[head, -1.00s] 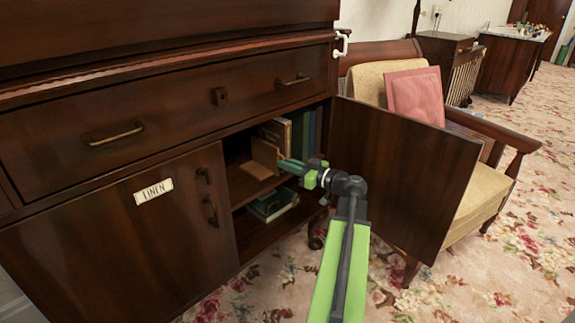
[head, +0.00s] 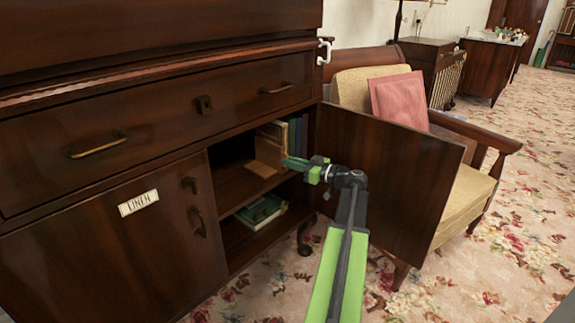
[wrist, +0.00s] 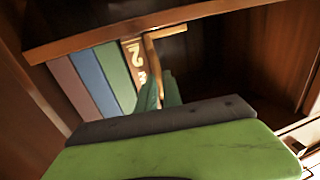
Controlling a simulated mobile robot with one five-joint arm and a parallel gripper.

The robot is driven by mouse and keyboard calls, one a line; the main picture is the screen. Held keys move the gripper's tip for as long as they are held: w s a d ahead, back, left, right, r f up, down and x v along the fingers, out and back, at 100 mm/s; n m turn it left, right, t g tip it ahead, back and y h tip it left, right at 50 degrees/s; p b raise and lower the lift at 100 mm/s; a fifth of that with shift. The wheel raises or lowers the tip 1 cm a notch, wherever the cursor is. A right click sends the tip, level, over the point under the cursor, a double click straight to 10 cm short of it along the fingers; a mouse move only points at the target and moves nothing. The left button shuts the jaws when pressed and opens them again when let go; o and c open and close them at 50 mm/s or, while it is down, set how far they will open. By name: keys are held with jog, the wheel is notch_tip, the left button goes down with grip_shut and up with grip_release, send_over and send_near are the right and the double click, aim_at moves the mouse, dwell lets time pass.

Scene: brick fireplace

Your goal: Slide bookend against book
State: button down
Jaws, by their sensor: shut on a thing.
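The wooden L-shaped bookend (head: 268,151) stands on the upper shelf inside the open cabinet. My gripper (head: 288,162) reaches in from the right and is shut on its front edge. In the wrist view, the green fingers (wrist: 160,94) close on the bookend's thin upright (wrist: 152,62). A row of books (head: 298,132) stands to the bookend's right in the head view. The nearest is a cream-brown book (wrist: 133,62) with pale lettering, right beside the upright; I cannot tell whether they touch. Green, blue and reddish books (wrist: 80,82) stand beyond it.
The cabinet door (head: 385,165) stands open close to the right of my arm. Green books (head: 262,211) lie on the lower shelf. An armchair (head: 462,205) with a pink cushion stands behind the door. The upper shelf left of the bookend looks clear.

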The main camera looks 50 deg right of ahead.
jog(key=c, duration=1.5)
grip_release()
jog(key=s, duration=0.5)
jog(key=s+d, duration=0.1)
jog(key=s, duration=0.5)
jog(key=s+d, duration=0.1)
jog(key=s, duration=0.5)
jog(key=shift+s, duration=0.15)
